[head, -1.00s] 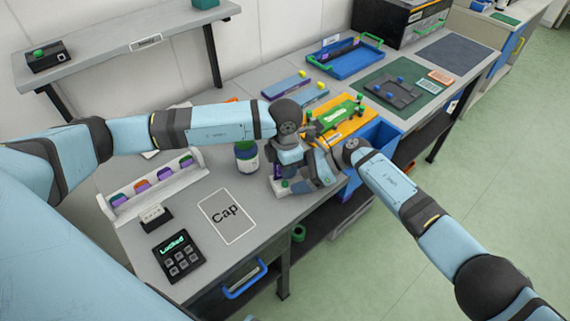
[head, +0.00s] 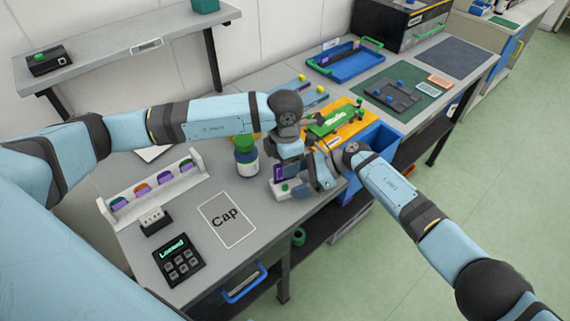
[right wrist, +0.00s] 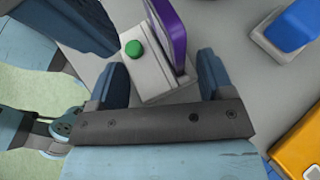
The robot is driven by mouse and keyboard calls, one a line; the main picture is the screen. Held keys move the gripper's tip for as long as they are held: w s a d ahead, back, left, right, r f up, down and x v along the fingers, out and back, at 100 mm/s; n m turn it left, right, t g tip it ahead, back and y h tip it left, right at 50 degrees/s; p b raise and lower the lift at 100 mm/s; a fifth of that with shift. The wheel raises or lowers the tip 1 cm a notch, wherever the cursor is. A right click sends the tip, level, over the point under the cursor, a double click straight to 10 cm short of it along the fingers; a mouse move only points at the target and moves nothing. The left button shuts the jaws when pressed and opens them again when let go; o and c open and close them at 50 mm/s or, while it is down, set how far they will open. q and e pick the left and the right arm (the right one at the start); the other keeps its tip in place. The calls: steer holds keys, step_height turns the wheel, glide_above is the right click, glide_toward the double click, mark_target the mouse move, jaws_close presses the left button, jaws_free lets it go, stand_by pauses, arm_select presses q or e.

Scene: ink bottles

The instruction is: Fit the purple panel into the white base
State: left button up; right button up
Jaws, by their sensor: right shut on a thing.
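The white base (head: 284,193) with a green button stands near the table's front edge. It also shows in the right wrist view (right wrist: 146,79), between the two fingers of my right gripper (right wrist: 163,80), which is shut on it. The purple panel (head: 279,172) stands upright at the base, and in the right wrist view the panel (right wrist: 168,32) rises along the base's right side. I cannot tell whether its lower edge is seated. My left wrist is just above and behind the panel in the head view; its fingers are hidden or too small to read.
A green-capped bottle (head: 246,160) stands left of the base. A white rack (head: 153,190) with colored pieces, a keypad (head: 178,260) and a "Cap" card (head: 227,218) lie at left. An orange tray (head: 350,132) and blue bin (head: 375,147) are close on the right.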

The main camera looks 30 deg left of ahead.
arm_select(q)
steer(key=shift+r, duration=2.35)
arm_select(e)
steer(key=shift+f, duration=0.15)
steer(key=o, duration=0.7)
steer(key=shift+o, duration=0.2)
